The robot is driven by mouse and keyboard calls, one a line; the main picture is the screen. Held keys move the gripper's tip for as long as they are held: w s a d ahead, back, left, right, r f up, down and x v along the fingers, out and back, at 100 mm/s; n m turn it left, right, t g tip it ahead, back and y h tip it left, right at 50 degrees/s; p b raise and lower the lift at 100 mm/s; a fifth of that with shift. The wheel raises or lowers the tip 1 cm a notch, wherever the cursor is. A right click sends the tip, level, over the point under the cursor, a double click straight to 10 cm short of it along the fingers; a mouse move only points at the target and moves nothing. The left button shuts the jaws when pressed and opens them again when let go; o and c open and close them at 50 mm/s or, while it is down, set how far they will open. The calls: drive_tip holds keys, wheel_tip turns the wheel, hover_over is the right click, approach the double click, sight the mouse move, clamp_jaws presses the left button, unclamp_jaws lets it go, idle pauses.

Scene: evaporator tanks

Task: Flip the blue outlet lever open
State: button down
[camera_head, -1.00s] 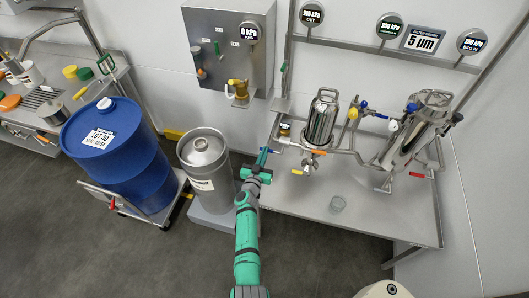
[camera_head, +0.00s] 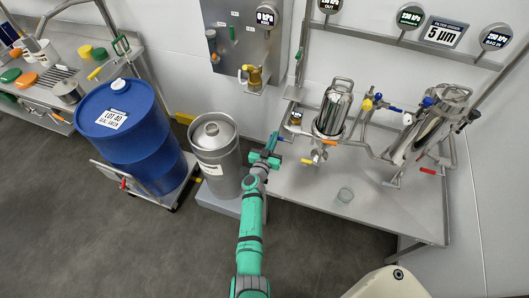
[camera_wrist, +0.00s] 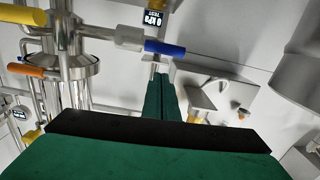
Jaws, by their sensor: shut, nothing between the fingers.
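The blue lever (camera_head: 285,138) sits at the left end of the piping beside the smaller steel filter housing (camera_head: 332,110). In the wrist view the blue lever (camera_wrist: 165,48) lies level, sticking out to the right of a grey valve fitting (camera_wrist: 130,38). My gripper (camera_head: 273,141) is at the left end of the bench, close beside the blue lever. In the wrist view my gripper's green fingers (camera_wrist: 161,82) are shut and empty, with their tips just below the blue lever. I cannot tell whether they touch it.
A steel keg (camera_head: 214,155) stands just left of my arm. A blue drum (camera_head: 130,140) on a cart is farther left. Orange (camera_head: 328,142) and yellow (camera_head: 308,161) levers lie close to the right of my gripper.

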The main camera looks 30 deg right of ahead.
drive_tip(key=r+v, duration=0.1)
drive_tip(key=v, duration=0.9)
drive_tip(key=shift+a+r, duration=0.1)
idle(0.6)
drive_tip(key=shift+s, duration=0.1)
drive_tip(key=s+a+r+n+t+y, duration=0.2)
drive_tip(key=s+a+r+n+t, duration=0.3)
drive_tip(key=s, duration=0.4)
drive_tip(key=s+a+r+n+y, duration=0.1)
drive_tip(key=s+a+r+y, duration=0.2)
drive_tip(key=s+a, duration=0.6)
drive_tip(key=s+a+r+n+y, duration=0.2)
drive_tip(key=s+a+y, duration=0.3)
drive_tip(key=s+a, duration=0.5)
drive_tip(key=s+a+r+n+y, duration=0.2)
drive_tip(key=s+a+r+y, duration=0.1)
drive_tip(key=s+a, duration=0.6)
drive_tip(key=shift+s+a+r+y, duration=0.4)
drive_tip(key=shift+a+r, duration=0.25)
drive_tip(key=shift+a, duration=0.3)
